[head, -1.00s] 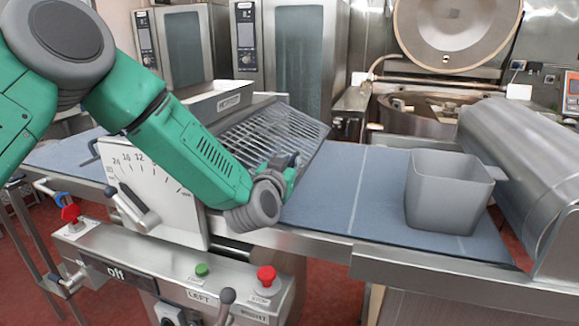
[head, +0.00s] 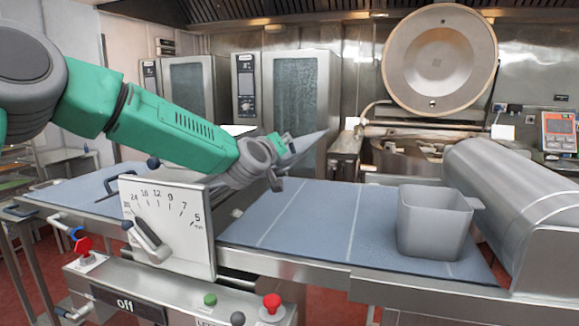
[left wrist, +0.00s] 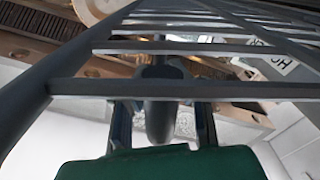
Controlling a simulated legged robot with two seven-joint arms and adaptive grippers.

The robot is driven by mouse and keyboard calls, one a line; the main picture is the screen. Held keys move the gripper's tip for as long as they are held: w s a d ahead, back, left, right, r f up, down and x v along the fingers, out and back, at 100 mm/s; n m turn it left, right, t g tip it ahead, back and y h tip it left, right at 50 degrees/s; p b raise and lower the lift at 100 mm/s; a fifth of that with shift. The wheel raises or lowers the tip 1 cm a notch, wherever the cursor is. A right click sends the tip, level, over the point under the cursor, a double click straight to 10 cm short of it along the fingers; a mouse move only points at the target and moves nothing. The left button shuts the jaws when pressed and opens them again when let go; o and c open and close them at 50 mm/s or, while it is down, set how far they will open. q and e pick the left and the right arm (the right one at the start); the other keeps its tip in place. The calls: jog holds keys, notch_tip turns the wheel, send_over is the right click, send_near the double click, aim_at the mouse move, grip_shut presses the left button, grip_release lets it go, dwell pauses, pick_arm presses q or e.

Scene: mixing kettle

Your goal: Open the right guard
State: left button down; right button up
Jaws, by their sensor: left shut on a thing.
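The right guard (head: 308,146) of the dough machine is tilted up off the belt and shows nearly edge-on in the head view. In the left wrist view its grey bars (left wrist: 190,88) cross the upper part of the picture. My left gripper (head: 284,150) is at the guard. In the left wrist view my left gripper (left wrist: 161,125) is shut on a rounded grey part of the guard between its fingers. My arm hides part of the guard and the machine's middle. My right gripper is not in view.
The thickness dial panel (head: 168,220) stands in front of the rollers. A grey bin (head: 432,225) sits on the blue belt (head: 325,215) at the right, beside a metal cylinder cover (head: 510,190). The belt between dial and bin is clear. A kettle with raised lid (head: 440,60) stands behind.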

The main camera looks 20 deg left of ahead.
pick_arm(q)
jog(key=a+r+n+b, duration=0.1)
jog(key=a+r+n, duration=0.4)
jog(key=a, duration=0.3)
jog(key=a+r+n, duration=0.4)
jog(key=a+n, duration=0.1)
jog(key=a, duration=0.3)
jog(key=shift+w+a+r+n+b, duration=0.3)
jog(key=shift+a+r+n+b, duration=0.05)
jog(key=shift+a+r+n, duration=0.05)
jog(key=c, duration=1.6)
grip_release()
jog(key=shift+o, duration=0.2)
jog(key=shift+s+a, duration=0.1)
jog(key=shift+a, duration=0.1)
